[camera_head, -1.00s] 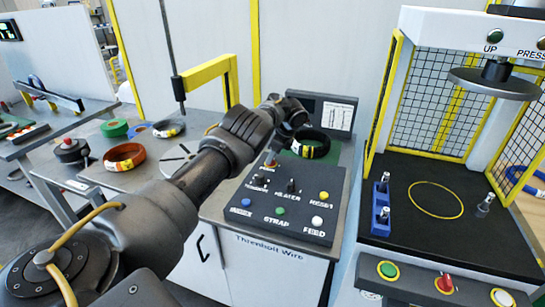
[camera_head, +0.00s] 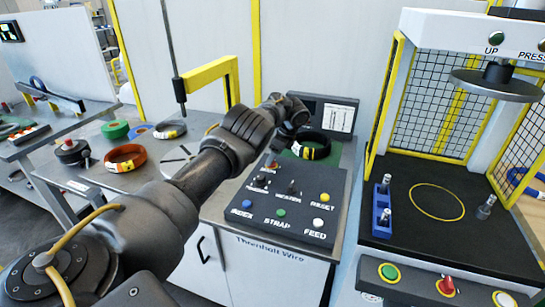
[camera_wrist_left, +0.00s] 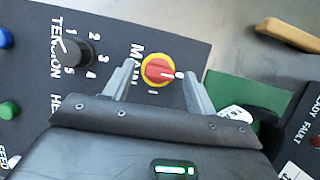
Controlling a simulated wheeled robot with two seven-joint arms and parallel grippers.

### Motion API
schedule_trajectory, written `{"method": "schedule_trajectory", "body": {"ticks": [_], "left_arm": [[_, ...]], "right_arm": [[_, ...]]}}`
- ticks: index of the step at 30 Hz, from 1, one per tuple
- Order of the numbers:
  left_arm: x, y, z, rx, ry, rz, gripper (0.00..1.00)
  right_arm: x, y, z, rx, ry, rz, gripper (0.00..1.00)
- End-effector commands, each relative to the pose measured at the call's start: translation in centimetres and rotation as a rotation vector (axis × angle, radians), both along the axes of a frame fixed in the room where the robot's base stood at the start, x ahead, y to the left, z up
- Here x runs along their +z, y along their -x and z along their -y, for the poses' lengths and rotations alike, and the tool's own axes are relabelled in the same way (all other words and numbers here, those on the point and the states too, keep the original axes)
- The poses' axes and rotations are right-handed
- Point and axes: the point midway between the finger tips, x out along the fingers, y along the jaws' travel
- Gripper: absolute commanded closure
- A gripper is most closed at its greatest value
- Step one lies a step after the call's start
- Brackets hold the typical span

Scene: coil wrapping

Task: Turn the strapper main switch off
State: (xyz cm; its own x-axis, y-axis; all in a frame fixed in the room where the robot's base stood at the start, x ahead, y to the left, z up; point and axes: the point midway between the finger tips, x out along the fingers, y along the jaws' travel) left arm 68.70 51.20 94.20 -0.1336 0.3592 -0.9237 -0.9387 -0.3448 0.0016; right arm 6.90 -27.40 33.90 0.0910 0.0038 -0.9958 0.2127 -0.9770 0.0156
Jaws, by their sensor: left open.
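The strapper main switch is a red knob on a yellow ring (camera_wrist_left: 158,71), beside the label MAIN in the left wrist view. Its white mark points to the right there; a line mark shows below the ring. In the head view the switch (camera_head: 271,163) shows small at the top left of the dark control panel (camera_head: 262,222). My left gripper (camera_wrist_left: 161,75) is open, with one finger on each side of the knob. Contact with the knob cannot be told. In the head view my left gripper (camera_head: 284,138) hangs over the panel's far edge, its fingertips mostly hidden. My right gripper is not in view.
The tension knob (camera_wrist_left: 76,52) is close to the left finger in the wrist view. Coloured buttons line the panel's front. A press (camera_head: 440,215) stands at right.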

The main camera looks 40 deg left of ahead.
Motion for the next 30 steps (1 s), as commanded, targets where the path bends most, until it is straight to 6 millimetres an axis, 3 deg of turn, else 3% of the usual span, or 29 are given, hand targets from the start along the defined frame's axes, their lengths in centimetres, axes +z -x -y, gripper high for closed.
{"method": "schedule_trajectory", "body": {"ticks": [9,15,30], "left_arm": [[5.7,-0.9,2.2,-0.001,0.000,0.005,0.44],[8.3,-1.2,3.2,0.001,0.000,0.004,0.44],[9.2,-1.3,3.5,0.001,0.000,0.001,0.44]], "right_arm": [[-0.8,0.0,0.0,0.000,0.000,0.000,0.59],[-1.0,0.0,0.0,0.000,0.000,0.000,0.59],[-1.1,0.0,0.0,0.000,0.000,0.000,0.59]]}}
